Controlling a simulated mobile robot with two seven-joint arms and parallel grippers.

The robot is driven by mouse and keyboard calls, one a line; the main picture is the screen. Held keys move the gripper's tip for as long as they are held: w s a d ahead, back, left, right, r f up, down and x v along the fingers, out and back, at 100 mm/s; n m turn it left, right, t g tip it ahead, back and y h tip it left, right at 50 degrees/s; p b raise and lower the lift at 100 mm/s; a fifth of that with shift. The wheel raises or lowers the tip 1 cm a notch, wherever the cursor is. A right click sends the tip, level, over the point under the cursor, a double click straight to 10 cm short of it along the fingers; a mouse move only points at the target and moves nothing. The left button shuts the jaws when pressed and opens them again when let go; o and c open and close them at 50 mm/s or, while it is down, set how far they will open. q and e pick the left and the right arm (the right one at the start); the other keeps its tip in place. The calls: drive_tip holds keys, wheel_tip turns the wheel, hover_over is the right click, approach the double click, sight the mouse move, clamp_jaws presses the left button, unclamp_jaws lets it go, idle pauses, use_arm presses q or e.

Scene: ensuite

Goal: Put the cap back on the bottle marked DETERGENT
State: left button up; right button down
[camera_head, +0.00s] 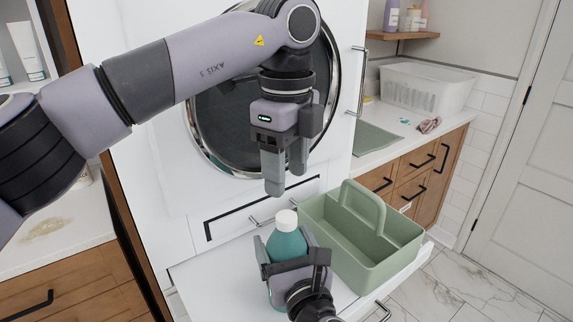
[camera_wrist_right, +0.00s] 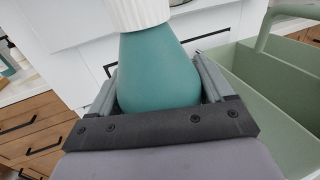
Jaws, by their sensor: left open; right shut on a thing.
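A teal bottle (camera_head: 287,244) stands upright on the white pull-out shelf (camera_head: 215,285). A white cap (camera_head: 286,220) sits on its top; in the right wrist view the ribbed cap (camera_wrist_right: 138,14) is cut off by the top edge. My right gripper (camera_head: 290,250) is shut on the bottle, and the bottle (camera_wrist_right: 155,70) shows between its fingers in the wrist view. No marking on the bottle is readable. My left gripper (camera_head: 286,182) is open and empty, pointing down above the cap and apart from it.
A green caddy (camera_head: 340,245) with a handle stands just right of the bottle. A white front with a round dark door (camera_head: 235,120) is behind my left arm. A counter (camera_head: 385,135) at right holds a white basket (camera_head: 425,88) and a pinkish cloth (camera_head: 429,125).

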sight(286, 216)
use_arm(q)
drive_tip(key=shift+f, duration=4)
